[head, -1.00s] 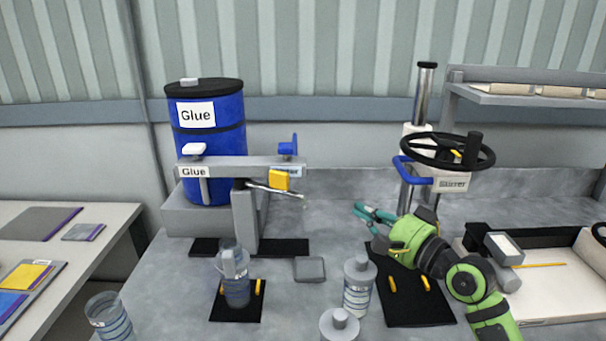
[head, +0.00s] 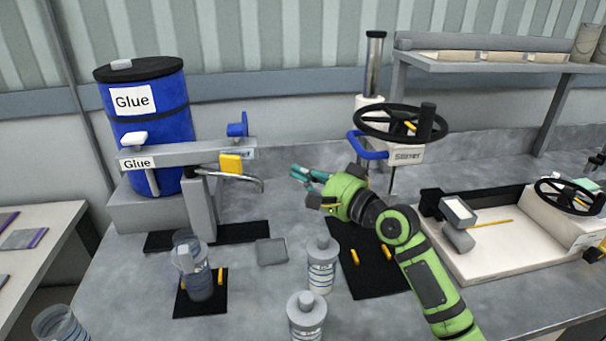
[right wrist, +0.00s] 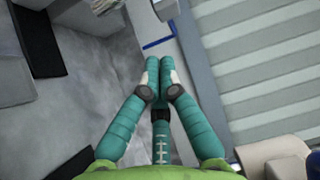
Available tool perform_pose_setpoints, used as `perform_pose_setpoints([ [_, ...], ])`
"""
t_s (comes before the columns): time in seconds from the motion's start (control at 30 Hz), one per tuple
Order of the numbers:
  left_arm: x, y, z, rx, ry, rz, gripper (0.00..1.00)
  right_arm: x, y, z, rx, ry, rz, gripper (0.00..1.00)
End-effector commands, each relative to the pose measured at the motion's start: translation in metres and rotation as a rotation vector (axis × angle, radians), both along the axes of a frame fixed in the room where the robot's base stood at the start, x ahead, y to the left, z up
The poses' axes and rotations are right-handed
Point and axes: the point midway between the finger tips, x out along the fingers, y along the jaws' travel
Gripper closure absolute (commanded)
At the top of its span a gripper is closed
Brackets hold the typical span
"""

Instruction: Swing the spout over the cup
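The metal spout (head: 250,181) sticks out to the right under the arm of the glue stand, near a yellow block (head: 231,163). Its tip is to the right of the cup and above it. The clear cup (head: 198,284) stands on a small black mat in front of the stand; something grey shows at its top. My right gripper (head: 298,175) is just right of the spout tip, with a visible gap. In the right wrist view its teal fingers (right wrist: 160,62) meet at their tips with nothing between them. My left gripper is not in view.
A blue glue drum (head: 150,130) stands behind the stand. Grey-topped bottles (head: 321,270) stand at the front. A white tray (head: 490,262) is at right. A small grey plate (head: 271,251) lies near the cup.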

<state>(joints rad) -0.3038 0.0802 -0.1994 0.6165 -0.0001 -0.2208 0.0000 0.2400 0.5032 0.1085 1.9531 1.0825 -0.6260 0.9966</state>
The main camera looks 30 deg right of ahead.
Motion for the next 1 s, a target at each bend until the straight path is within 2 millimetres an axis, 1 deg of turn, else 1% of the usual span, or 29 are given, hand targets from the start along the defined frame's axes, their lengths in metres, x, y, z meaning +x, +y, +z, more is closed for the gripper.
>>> perform_pose_setpoints([
  [0.03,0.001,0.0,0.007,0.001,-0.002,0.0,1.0,0.011,0.004,0.006,0.004,-0.002,0.0,1.0],
  [0.1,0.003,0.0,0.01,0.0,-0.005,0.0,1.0,0.024,0.01,0.006,0.003,-0.001,-0.001,1.0],
  [0.37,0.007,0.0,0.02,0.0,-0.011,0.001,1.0,0.064,0.028,0.007,0.001,-0.001,0.0,1.0],
  [0.4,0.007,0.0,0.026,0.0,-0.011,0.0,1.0,0.059,0.033,0.005,0.001,0.003,0.002,1.0],
  [0.5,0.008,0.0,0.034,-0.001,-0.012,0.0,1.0,0.049,0.042,0.004,0.001,0.002,0.002,1.0],
  [0.7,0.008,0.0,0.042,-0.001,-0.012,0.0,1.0,0.037,0.054,-0.001,0.0,0.0,0.0,1.0],
  [1.0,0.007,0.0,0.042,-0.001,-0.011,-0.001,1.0,0.035,0.056,-0.003,0.0,-0.001,-0.001,1.0],
])
